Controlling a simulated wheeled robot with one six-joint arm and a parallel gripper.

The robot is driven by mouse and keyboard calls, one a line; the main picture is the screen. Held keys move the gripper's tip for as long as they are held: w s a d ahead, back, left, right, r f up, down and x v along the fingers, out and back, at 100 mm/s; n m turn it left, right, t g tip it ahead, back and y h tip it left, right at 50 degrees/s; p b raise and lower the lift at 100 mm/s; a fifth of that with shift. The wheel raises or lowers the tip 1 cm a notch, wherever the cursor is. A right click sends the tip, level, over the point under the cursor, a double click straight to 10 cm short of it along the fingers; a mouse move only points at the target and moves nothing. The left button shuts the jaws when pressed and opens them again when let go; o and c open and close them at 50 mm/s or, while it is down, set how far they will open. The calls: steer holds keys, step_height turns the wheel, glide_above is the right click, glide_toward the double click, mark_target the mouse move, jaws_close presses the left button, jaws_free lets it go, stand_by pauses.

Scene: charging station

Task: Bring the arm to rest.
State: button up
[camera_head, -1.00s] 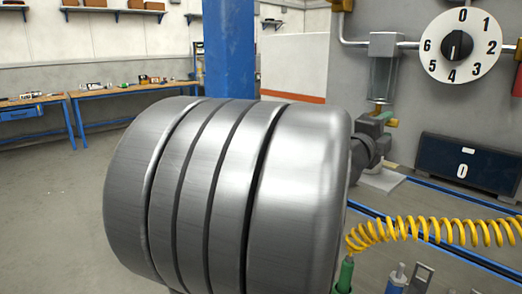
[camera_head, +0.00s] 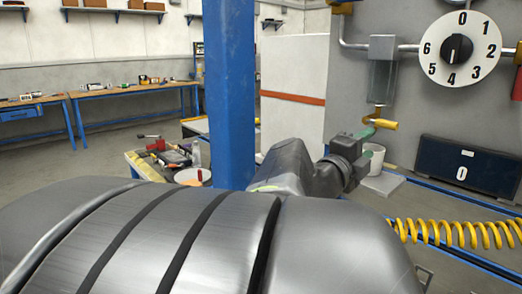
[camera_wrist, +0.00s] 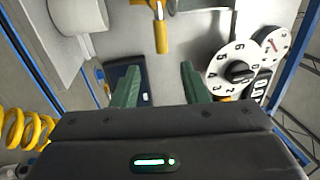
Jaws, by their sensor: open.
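My gripper (camera_head: 372,143) shows small in the head view, beyond my large grey arm links. It is in front of the grey wall panel, close to the yellow valve handle (camera_head: 382,124). In the wrist view my gripper's two green fingers (camera_wrist: 160,85) stand apart with nothing held between them. The yellow handle also shows there (camera_wrist: 161,32), ahead of the gap between the fingers. I cannot tell from the head view how far the fingers are from it.
A yellow coiled hose (camera_head: 455,232) runs below. A blue post (camera_head: 230,95) stands left of my gripper. Workbenches (camera_head: 135,88) line the back left.

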mark_target(389, 122)
steer(key=shift+n, duration=0.4)
steer(key=x, duration=1)
steer(key=shift+d+r, duration=0.2)
steer(key=shift+r, duration=0.3)
steer(key=shift+a+r+n+p, duration=0.1)
steer(key=shift+r+n+p, duration=0.1)
steer(key=shift+n+p, duration=0.55)
